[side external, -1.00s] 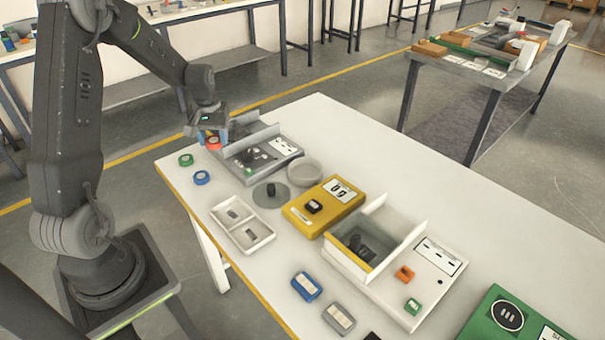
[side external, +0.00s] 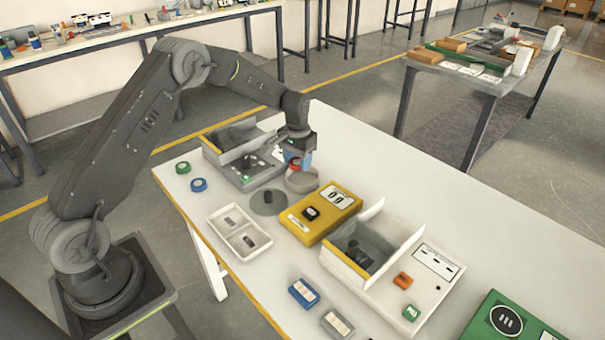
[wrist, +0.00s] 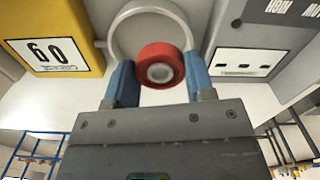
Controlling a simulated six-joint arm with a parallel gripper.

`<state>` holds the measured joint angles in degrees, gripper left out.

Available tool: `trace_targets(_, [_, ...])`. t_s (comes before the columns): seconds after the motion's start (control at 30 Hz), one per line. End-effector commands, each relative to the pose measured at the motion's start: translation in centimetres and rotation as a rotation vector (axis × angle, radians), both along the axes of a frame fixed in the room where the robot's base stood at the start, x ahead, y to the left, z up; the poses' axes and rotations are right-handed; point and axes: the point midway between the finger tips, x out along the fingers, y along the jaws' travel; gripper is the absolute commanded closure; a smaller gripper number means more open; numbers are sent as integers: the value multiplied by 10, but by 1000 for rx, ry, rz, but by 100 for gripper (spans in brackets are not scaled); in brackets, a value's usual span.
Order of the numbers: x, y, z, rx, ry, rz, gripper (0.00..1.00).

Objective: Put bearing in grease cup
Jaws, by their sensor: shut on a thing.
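The bearing is a red ring with a grey centre (wrist: 160,68). My gripper (wrist: 160,82) is shut on it between two blue fingers. In the side view the red bearing (side external: 294,162) shows at the fingertips of my gripper (side external: 298,162), which points down. The pale grey round cup (side external: 302,181) stands on the white table directly below and close to the bearing. In the wrist view the cup's rim (wrist: 113,38) shows behind the bearing. Whether the bearing touches the cup, I cannot tell.
A yellow scale (side external: 343,198) stands just right of the cup, and a grey machine with upright walls (side external: 270,172) just left. A grey disc with a dark post (side external: 283,206) lies in front.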

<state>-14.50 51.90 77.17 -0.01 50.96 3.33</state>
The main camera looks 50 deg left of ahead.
Motion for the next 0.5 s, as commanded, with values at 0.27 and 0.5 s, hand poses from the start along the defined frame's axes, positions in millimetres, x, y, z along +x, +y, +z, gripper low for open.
trace_targets(0.27, [9,-12,-15,0,0,2,75])
trace_targets(0.5, [9,-11,-46,-2,-2,1,75])
